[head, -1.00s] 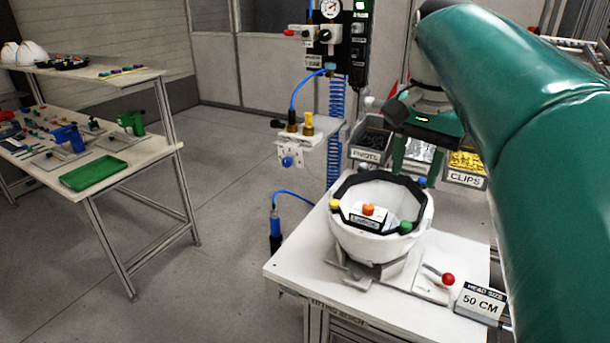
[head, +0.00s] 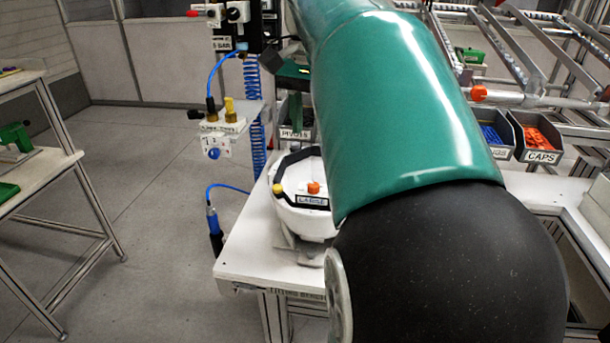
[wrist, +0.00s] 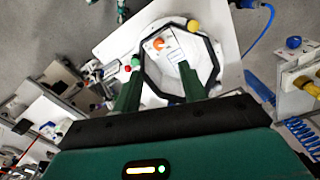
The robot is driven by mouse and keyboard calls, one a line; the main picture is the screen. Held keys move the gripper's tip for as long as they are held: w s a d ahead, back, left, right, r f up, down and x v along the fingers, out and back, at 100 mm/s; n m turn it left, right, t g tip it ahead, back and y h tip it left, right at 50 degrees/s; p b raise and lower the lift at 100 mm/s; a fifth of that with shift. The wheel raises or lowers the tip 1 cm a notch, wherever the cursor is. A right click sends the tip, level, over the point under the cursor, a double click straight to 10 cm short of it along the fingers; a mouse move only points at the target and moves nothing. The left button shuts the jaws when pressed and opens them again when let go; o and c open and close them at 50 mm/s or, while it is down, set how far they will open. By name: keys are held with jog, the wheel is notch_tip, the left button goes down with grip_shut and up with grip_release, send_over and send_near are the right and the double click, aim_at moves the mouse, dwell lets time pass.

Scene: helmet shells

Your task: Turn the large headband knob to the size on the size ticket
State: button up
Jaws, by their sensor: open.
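The upturned white helmet shell (head: 300,222) sits on a stand on the white bench, with a black headband around its rim. An orange knob (head: 313,188) stands inside, above a label reading LARGE (head: 311,200); a yellow knob (head: 278,189) is on the left rim. In the wrist view the orange knob (wrist: 160,43), yellow knob (wrist: 193,26) and green knob (wrist: 135,62) show. My gripper (wrist: 160,72) is open and empty; its fingers appear either side of the shell's opening, apart from the orange knob. The size ticket is hidden in the head view now.
A blue coiled hose (head: 257,110) and a valve bracket (head: 222,122) stand left of the shell. Bins, including CAPS (head: 541,157), are at the right. My arm covers the bench's right side. Floor (head: 140,200) is free on the left.

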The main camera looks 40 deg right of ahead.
aim_at(314, 184)
jog(key=f, duration=1.1)
jog(key=shift+s+d+f, duration=0.15)
jog(key=shift+s+f, duration=0.05)
jog(key=shift+f, duration=0.1)
grip_shut()
jog(key=shift+n, duration=2.9)
grip_release()
